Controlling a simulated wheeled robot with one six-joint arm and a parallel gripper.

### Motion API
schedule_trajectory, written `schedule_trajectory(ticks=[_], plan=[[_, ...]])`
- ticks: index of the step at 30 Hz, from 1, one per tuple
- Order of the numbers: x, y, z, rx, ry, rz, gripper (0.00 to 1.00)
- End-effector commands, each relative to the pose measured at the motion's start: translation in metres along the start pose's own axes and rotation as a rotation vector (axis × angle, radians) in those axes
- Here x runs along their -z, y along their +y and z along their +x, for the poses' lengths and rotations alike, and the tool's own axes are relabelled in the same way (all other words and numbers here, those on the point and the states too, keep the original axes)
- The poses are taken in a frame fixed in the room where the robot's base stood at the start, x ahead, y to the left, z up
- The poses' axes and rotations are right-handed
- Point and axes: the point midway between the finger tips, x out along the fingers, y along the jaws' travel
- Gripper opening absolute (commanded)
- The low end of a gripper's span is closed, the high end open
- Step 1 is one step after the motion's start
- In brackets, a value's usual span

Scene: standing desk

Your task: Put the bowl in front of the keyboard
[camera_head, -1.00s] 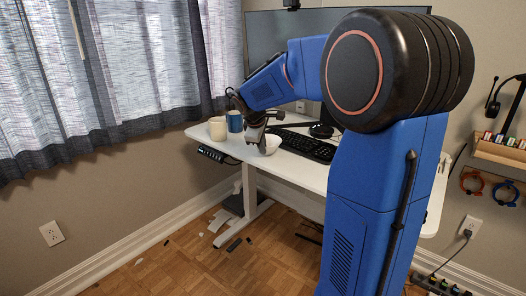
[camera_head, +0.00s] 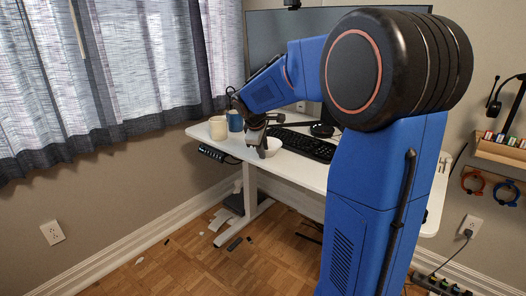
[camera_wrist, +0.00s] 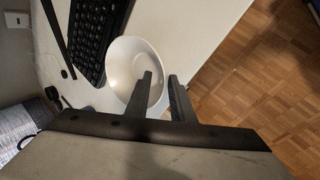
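The white bowl (camera_head: 274,147) stands upright on the white desk, near its front edge, close to the left end of the black keyboard (camera_head: 307,146). My gripper (camera_head: 260,150) is at the bowl's left side and hides part of it. In the wrist view, the bowl (camera_wrist: 125,62) lies beside the keyboard (camera_wrist: 98,30). There my gripper (camera_wrist: 161,82) has one finger over the bowl's inside and the other outside its rim. A gap shows between the fingers, with the rim between them; I see no clear contact.
A cream mug (camera_head: 218,128) and a blue mug (camera_head: 235,121) stand left of the bowl at the desk's left end. A monitor (camera_head: 275,45) is behind. A strip of bare desk (camera_head: 300,170) runs in front of the keyboard.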

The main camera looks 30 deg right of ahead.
Motion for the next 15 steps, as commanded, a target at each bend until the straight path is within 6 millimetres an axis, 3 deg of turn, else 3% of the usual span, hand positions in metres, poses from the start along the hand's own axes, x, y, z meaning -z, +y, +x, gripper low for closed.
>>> schedule_trajectory(ticks=[15], plan=[[0.001, 0.000, -0.091, -0.003, 0.003, 0.000, 0.21]])
